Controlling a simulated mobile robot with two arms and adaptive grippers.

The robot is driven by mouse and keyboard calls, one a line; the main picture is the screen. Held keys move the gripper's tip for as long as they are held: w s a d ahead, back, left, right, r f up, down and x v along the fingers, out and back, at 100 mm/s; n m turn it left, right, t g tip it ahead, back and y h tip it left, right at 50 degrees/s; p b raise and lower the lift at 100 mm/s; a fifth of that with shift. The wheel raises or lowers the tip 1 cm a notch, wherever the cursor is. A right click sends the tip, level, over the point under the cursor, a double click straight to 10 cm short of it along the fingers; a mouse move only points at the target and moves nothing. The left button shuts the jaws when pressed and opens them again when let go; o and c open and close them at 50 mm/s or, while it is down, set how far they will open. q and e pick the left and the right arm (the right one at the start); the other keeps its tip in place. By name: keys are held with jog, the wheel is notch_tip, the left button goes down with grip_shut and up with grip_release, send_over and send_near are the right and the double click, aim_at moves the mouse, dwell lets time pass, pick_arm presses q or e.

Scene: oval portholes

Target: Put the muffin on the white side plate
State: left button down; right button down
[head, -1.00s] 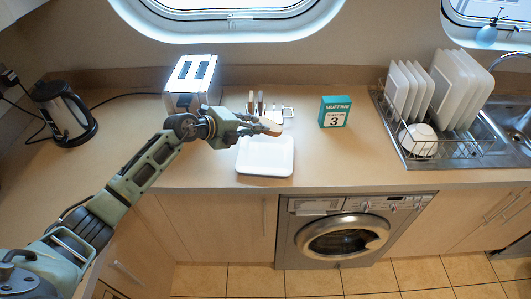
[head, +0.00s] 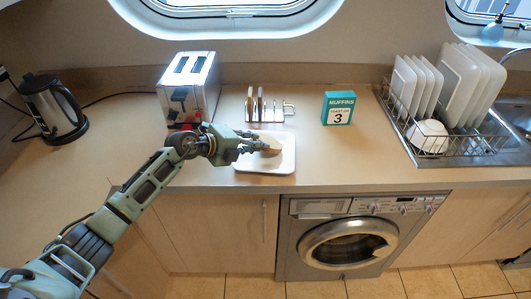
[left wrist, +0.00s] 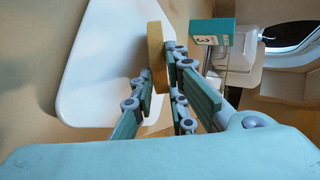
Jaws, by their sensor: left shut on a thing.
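The white side plate (head: 284,165) is a square plate with rounded corners on the counter; it also fills the left of the left wrist view (left wrist: 100,60). My left gripper (head: 260,146) is shut on the muffin (head: 272,148), a flat round tan one, over the plate's middle right part. In the left wrist view the muffin (left wrist: 156,55) stands edge-on between the fingers (left wrist: 162,80). I cannot tell whether it touches the plate. The fingers hide part of the muffin and plate. My right gripper is not in view.
Behind the plate stands a toast rack (head: 265,108) with slices. A toaster (head: 190,85) is behind my left forearm, a teal muffins box (head: 338,108) right of the rack, a kettle (head: 54,106) far left, and a dish rack (head: 440,125) right. The counter right of the plate is clear.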

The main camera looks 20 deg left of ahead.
pick_arm(q)
jog(key=c, duration=1.9)
grip_release()
jog(key=p+v, duration=0.6)
jog(key=v, duration=0.1)
jog(key=shift+r, duration=0.15)
jog(key=shift+s+a+r, duration=0.1)
jog(key=shift+s+a, duration=0.15)
jog(key=shift+s, duration=0.15)
notch_tip(320, 180, up, 7)
jog(key=s+a+p, duration=0.1)
jog(key=s+p, duration=0.1)
jog(key=p, duration=0.5)
jog(key=shift+a+r, duration=0.2)
jog(key=shift+a, duration=0.1)
